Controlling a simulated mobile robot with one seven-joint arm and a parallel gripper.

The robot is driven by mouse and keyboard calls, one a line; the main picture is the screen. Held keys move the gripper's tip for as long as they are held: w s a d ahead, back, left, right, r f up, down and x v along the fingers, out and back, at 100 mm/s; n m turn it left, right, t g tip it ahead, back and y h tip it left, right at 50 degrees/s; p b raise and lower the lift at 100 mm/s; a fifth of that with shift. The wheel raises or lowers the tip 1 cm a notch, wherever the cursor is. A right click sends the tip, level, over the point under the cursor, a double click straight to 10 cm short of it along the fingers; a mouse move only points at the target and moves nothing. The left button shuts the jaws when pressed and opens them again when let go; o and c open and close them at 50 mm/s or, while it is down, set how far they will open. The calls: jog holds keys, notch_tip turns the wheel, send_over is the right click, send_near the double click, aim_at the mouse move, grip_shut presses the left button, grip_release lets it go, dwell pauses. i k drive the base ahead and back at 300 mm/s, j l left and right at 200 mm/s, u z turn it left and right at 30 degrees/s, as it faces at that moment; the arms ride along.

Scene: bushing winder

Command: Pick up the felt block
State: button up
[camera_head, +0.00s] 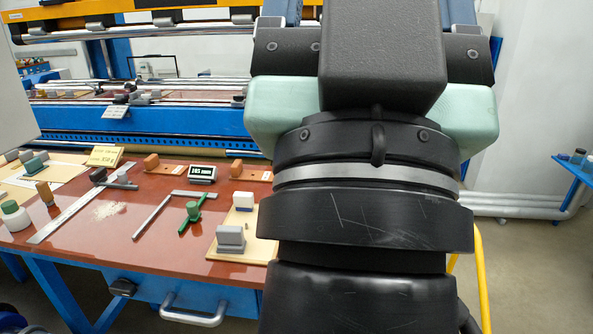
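No block is labelled as felt, and I cannot tell for sure which one it is. A grey block (230,238) with a lighter front sits at the front of a tan board near the red bench's right end. A white block (244,200) sits behind it on the same board. My gripper (370,15) fills the upper right, seen from behind. Its two blue-grey fingers stand wide apart, and their tips are cut off by the top edge. It looks open. My black wrist hides the board's right end and whatever lies behind it.
The red bench (85,258) holds a steel ruler (70,212), a green tool (193,212), a grey square, wooden blocks, a small display (202,173) and a white jar (14,216). The blue winding machine (170,130) stands behind. A drawer handle (195,318) juts from the bench front.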

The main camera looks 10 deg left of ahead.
aim_at(231, 239)
jog(key=i+j, duration=0.25)
jog(key=j, duration=0.15)
jog(key=i+j, duration=0.25)
jog(key=j, duration=0.15)
jog(key=i+j, duration=0.25)
jog(key=j, duration=0.15)
jog(key=i+j+z, duration=0.1)
jog(key=i+j, duration=0.15)
jog(key=j, duration=0.15)
jog(key=i+j, duration=0.25)
jog(key=j, duration=0.2)
jog(key=i+j, duration=0.25)
jog(key=j, duration=0.15)
